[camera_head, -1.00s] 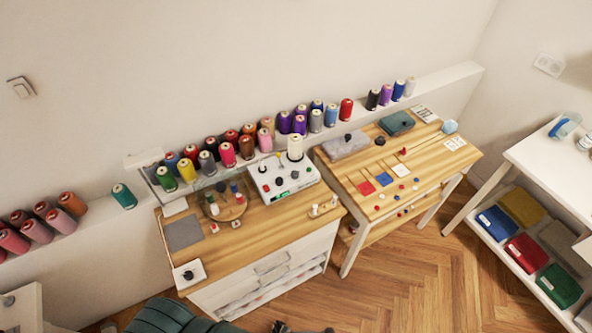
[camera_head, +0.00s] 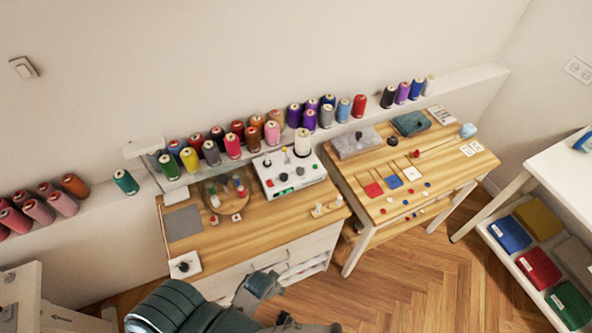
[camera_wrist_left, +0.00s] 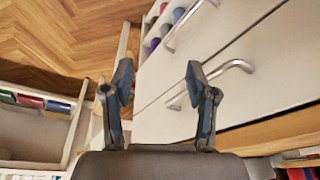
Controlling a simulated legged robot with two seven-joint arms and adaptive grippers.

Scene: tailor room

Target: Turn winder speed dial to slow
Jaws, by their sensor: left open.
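The winder, a white box (camera_head: 302,185), stands at the back of the wooden-topped cabinet. It has several small buttons, a white cone spool (camera_head: 302,143) and a black dial (camera_head: 283,177) on its top. Another black knob (camera_head: 183,266) sits on a white plate at the cabinet's front left corner. The frames are too small to read either knob's setting, or to tell which is the speed dial. My left gripper (camera_wrist_left: 158,80) is open and empty before the white drawers in the left wrist view, away from both knobs. My right gripper cannot be made out.
A grey mat (camera_head: 183,223) and a round wooden tray (camera_head: 224,196) lie left of the winder. Thread spools line the ledge behind. White drawers with metal handles (camera_wrist_left: 235,66) face my gripper. A second wooden table (camera_head: 440,165) stands right.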

